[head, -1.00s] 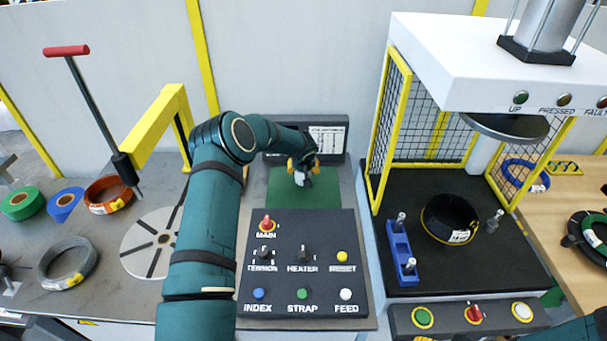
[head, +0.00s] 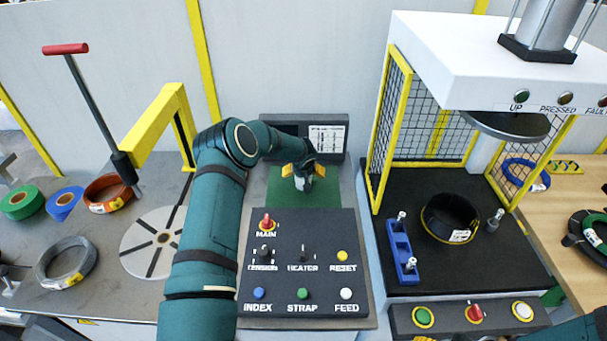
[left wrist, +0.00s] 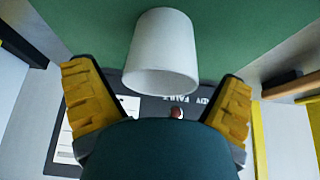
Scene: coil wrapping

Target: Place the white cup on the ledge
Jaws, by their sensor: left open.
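The white cup (left wrist: 162,50) is in the upper middle of the left wrist view, in front of the green mat (left wrist: 240,35). In the head view only a small part of the cup (head: 303,184) shows, just below my left gripper (head: 299,171). My left gripper is open, its yellow fingers spread on either side of the cup, with visible gaps in the left wrist view. I cannot tell which surface is the ledge. My right gripper is out of view.
A dark upright panel (head: 328,140) with a white sheet stands behind the mat. The button console (head: 303,225) is in front. A caged press (head: 460,60) stands right; a yellow-armed post (head: 155,120) and coils are left.

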